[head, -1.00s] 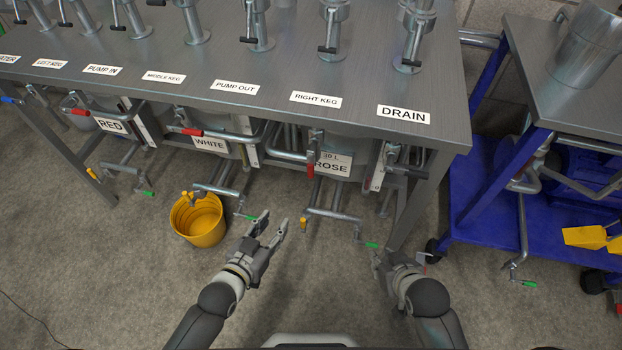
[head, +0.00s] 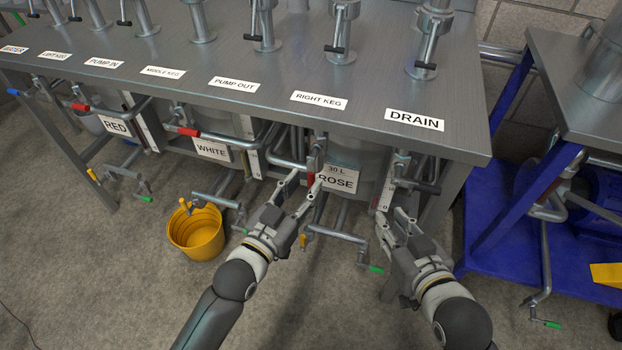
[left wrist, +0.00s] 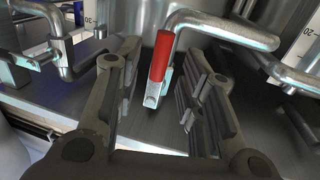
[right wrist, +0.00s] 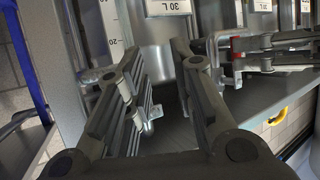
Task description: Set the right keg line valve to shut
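The valve under the RIGHT KEG label (head: 319,97) has a red handle (head: 310,179), partly hidden in the head view and hanging down from its pipe. My left gripper (head: 304,186) is open, its fingers pointing at this handle. In the left wrist view the red handle (left wrist: 160,56) shows between the two spread fingers, with clear gaps on both sides; how deep it sits between them I cannot tell. My right gripper (head: 394,222) is open and empty below the DRAIN label (head: 414,120), near a black-handled pipe (head: 418,186).
The ROSE keg sign (head: 338,181) hangs just behind the left fingertips. A yellow bucket (head: 196,237) stands on the floor to the left. The steel table (head: 465,140) overhangs the pipes. A blue cart (head: 500,245) stands at right.

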